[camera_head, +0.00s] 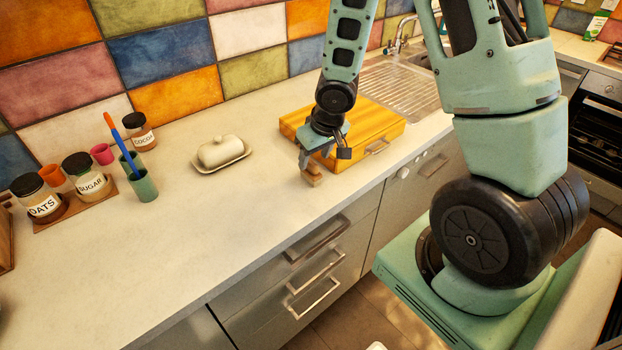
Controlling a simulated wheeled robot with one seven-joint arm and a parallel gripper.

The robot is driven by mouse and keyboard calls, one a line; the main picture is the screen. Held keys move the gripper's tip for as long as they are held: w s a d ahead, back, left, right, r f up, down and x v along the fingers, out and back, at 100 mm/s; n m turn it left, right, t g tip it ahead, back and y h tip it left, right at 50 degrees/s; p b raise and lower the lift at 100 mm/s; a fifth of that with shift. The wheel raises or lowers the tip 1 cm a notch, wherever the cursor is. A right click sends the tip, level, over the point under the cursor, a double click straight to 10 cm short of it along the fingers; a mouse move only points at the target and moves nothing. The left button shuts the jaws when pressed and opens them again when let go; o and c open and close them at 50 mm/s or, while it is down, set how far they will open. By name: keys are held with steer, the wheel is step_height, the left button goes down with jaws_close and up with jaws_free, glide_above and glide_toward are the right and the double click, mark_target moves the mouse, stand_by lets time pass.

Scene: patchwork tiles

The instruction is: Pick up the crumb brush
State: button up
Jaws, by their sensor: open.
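My gripper (313,166) points down over the counter, just in front of the yellow wooden case. It is open. A small brown wooden piece (311,179) shows right at its fingertips, low over or on the counter; it may be the crumb brush, mostly hidden by the gripper. I cannot tell whether the fingers touch it or stand around it. No bristles can be made out.
The yellow wooden case (365,121) lies close behind my gripper. A butter dish (221,152) stands to the left. Further left are a green cup (144,187) with a blue-and-orange utensil, and several jars. The front left counter (190,240) is clear.

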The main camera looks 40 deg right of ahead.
mark_target(311, 162)
steer(key=shift+w+x, duration=0.2)
steer(key=shift+x, duration=1.4)
steer(key=shift+w+x, duration=0.15)
steer(key=shift+x, duration=1.5)
steer(key=shift+d+r, duration=0.1)
steer(key=c, duration=1.1)
